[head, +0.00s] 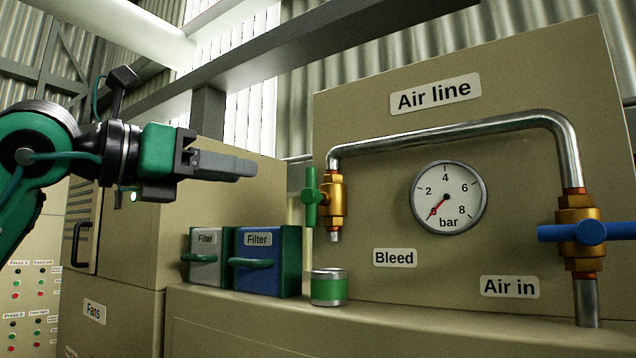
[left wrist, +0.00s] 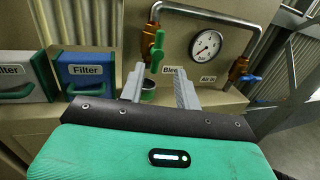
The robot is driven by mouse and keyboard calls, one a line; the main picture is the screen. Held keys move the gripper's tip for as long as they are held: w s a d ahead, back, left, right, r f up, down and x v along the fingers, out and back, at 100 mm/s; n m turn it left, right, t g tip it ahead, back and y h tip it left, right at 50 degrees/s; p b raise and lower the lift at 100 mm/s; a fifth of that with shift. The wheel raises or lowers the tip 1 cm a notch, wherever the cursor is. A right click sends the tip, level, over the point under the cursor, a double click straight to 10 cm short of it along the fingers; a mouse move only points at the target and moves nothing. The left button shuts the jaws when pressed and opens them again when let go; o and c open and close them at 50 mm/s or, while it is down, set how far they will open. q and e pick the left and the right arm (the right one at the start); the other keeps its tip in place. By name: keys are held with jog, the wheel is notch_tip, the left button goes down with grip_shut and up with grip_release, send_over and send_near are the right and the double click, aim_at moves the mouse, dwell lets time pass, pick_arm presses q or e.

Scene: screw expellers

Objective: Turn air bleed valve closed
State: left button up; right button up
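The bleed valve has a brass body (head: 334,198) on the left, downward end of the silver pipe, above the "Bleed" label. Its green handle (head: 311,198) stands upright, along the pipe. The handle also shows in the left wrist view (left wrist: 157,48), just beyond the fingers. My left gripper (head: 250,168) is left of the valve and a little higher in the picture, pointing right. In the left wrist view its two grey fingers (left wrist: 159,68) are apart with nothing between them. They do not touch the handle. My right gripper is not in view.
A blue-handled valve (head: 585,232) is on the pipe's right end, its handle across the pipe. A gauge (head: 448,198) is on the panel. Below stand a green-banded can (head: 329,287), a blue filter box (head: 262,270) and a grey filter box (head: 205,268).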

aim_at(310, 182)
pick_arm(q)
jog(key=p+x, duration=0.3)
jog(key=x, duration=0.3)
jog(key=p+x, duration=0.4)
jog(key=x, duration=0.2)
jog(key=shift+r, duration=0.2)
jog(key=shift+p+x, duration=0.4)
jog(key=shift+x, duration=0.45)
jog(key=shift+f, duration=0.25)
jog(key=shift+a, duration=0.1)
grip_shut()
